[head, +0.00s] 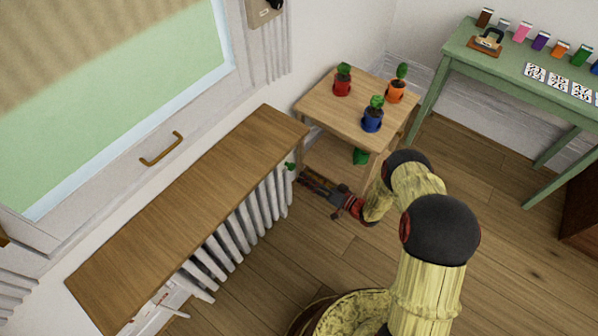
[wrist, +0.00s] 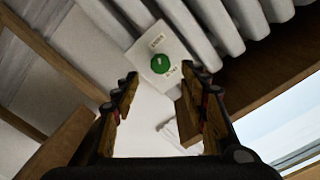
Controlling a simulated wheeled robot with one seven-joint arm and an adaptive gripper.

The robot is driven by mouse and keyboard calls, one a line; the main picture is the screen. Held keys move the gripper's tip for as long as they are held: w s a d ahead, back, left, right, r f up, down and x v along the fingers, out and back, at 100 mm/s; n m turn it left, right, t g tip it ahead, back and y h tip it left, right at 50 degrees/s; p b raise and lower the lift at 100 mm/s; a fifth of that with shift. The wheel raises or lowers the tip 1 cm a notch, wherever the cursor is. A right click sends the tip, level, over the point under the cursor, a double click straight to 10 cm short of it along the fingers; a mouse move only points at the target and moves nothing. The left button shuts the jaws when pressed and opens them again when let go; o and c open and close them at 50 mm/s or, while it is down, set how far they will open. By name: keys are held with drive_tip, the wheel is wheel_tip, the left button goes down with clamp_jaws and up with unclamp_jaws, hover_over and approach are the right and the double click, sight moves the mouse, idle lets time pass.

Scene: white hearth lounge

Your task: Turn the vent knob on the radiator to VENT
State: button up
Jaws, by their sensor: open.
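The vent knob (head: 290,166) is a small green knob at the right end of the white radiator (head: 240,231), under a wooden shelf top. In the wrist view the round green knob (wrist: 161,63) sits on a white plate (wrist: 148,49) with two small labels, too blurred to read. A pale mark shows on the knob; its setting is unclear. My gripper (head: 303,178) is just right of the knob in the head view. In the wrist view my gripper (wrist: 160,76) has its fingers spread, empty, with the knob beyond the gap between the tips.
The wooden shelf top (head: 200,190) overhangs the radiator. A green table (head: 465,65) stands at the upper right. Floor between is clear.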

drive_tip(key=shift+v, duration=2.35)
